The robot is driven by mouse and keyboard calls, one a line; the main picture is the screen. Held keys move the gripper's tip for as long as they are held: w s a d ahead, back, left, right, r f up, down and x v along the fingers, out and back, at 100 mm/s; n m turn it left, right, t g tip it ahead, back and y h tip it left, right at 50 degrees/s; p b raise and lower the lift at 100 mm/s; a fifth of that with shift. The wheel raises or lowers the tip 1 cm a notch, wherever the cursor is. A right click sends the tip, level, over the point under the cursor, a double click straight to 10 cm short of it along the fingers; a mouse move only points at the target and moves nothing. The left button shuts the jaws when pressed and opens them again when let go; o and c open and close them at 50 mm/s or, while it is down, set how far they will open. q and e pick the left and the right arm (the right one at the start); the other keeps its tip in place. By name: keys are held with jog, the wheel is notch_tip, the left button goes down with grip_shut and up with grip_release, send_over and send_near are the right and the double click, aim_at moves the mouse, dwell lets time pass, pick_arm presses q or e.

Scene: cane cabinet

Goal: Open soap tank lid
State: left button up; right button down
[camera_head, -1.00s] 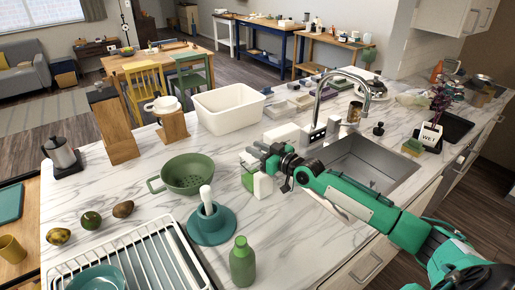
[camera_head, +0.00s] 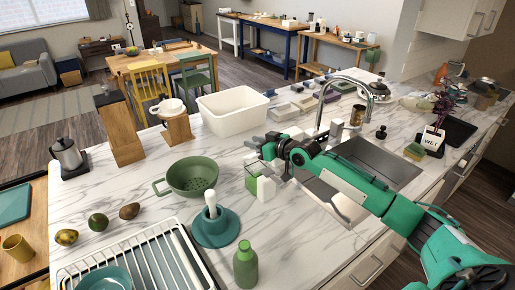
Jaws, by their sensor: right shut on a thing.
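A small green-and-white container (camera_head: 265,188), which looks like the soap tank, stands on the marble counter left of the sink. My right gripper (camera_head: 254,151) comes in from the right and is just above it. The gripper is shut on a part at the container's top, which looks like the lid; the fingers and arm partly hide it, and the lid's exact angle is not clear. My left gripper is not in view.
A green colander (camera_head: 192,176) and a teal dish with a white-handled tool (camera_head: 214,228) stand close to the left. A green bottle (camera_head: 245,265) and a white dish rack (camera_head: 140,262) are at the front. A white bin (camera_head: 232,112) is behind; the sink (camera_head: 375,163) is right.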

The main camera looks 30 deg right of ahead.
jog(key=shift+w+r, duration=0.3)
jog(key=shift+r, duration=0.05)
dwell(0.4)
jog(key=c, duration=1.3)
grip_release()
jog(key=shift+o, duration=0.8)
jog(key=shift+w+f, duration=0.2)
jog(key=shift+f, duration=0.05)
jog(key=shift+s, duration=0.1)
jog(key=shift+s+d+b, duration=0.3)
jog(key=shift+s+b, duration=0.15)
jog(key=shift+s, duration=0.15)
jog(key=b+v, duration=0.4)
jog(key=v, duration=0.8)
jog(key=shift+r, duration=0.15)
